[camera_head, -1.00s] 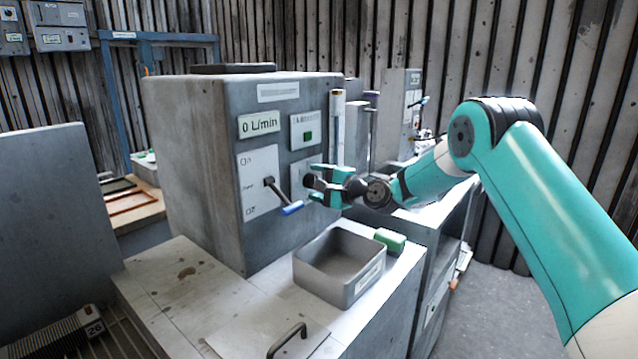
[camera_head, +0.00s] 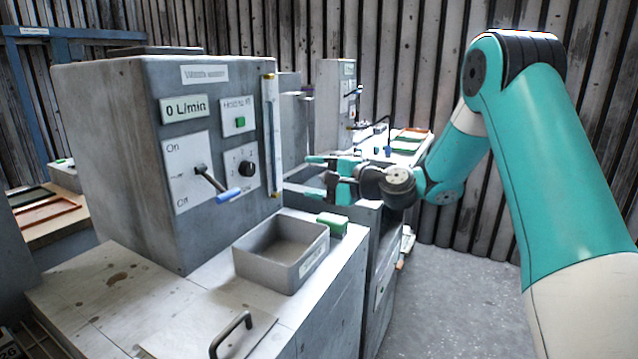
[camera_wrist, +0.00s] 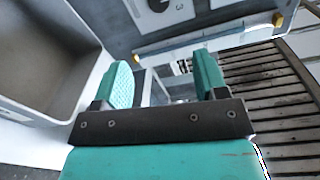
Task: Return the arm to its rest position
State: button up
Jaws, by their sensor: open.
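My gripper (camera_head: 318,176) is open and empty in the head view. It is in the air to the right of the grey machine (camera_head: 125,160), apart from its front panel. In the wrist view its two teal fingers (camera_wrist: 165,85) stand apart with nothing between them. My teal and white arm folds up and back at the right of the head view. The lever (camera_head: 215,186) with the blue grip points down and right on the On/Off plate, nearer Off. The display (camera_head: 186,108) reads 0 L/min.
A grey open bin (camera_head: 281,254) and a green block (camera_head: 332,222) are on the workbench (camera_head: 110,300) below my gripper. The bin looks empty. More benches and equipment (camera_head: 338,105) stand behind. Bare floor (camera_head: 440,290) is clear at the right.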

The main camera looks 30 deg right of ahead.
jog(key=shift+s+d, duration=0.2)
jog(key=shift+s, duration=0.1)
jog(key=s+a+r+n+g+p, duration=0.3)
jog(key=s+a+n+g, duration=0.5)
jog(key=s+a+n, duration=0.5)
jog(key=s+a+n+g+h+p, duration=0.1)
jog(key=s+n+g+h, duration=0.5)
jog(key=s, duration=1.6)
jog(key=shift+s+a+f+n+p, duration=0.25)
jog(key=shift+s+a+n+p, duration=0.15)
jog(key=shift+n, duration=0.1)
jog(key=shift+w, duration=0.1)
